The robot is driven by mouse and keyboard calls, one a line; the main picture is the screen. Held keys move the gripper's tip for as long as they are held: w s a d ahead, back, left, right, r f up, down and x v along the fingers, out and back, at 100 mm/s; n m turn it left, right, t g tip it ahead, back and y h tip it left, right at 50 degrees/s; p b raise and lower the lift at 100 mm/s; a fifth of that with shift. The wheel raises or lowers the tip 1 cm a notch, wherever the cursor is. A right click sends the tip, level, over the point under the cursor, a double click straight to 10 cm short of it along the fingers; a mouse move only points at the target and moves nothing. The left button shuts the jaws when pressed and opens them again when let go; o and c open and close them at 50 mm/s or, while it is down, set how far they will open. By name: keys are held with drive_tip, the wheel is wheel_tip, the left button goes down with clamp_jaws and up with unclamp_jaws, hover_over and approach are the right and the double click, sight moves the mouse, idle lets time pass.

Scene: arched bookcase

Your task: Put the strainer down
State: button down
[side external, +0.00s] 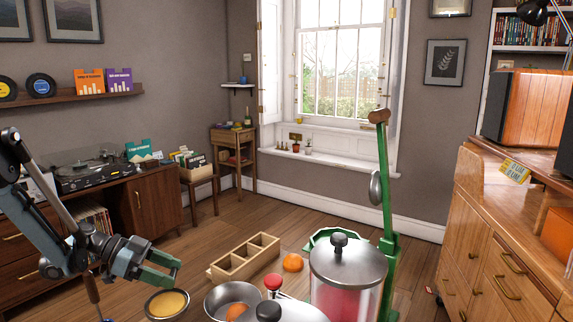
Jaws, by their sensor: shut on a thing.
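My gripper (163,269), with green fingers, is low at the left front and is shut on the strainer. The strainer (167,304) looks like a round bowl with a dark rim and a golden-yellow inside, just below the fingertips. Where the fingers grip it is hard to make out. I cannot tell whether its underside touches anything, as the frame's bottom edge is close.
To the right stand a metal bowl (232,297) with an orange fruit in it, a lidded clear container (347,285) with red contents, and a tall green lever press (386,190). Behind are a wooden divided box (245,258) and a loose orange (293,262).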

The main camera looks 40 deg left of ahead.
drive_tip(key=shift+f, duration=2.55)
drive_tip(key=shift+c, duration=0.8)
unclamp_jaws()
drive_tip(key=shift+f, duration=0.15)
drive_tip(key=shift+s+a+r, duration=0.15)
drive_tip(key=shift+a+r, duration=0.05)
drive_tip(key=shift+r, duration=0.1)
drive_tip(key=v, duration=1.1)
drive_tip(key=shift+a, duration=0.15)
drive_tip(key=shift+s+r, duration=0.1)
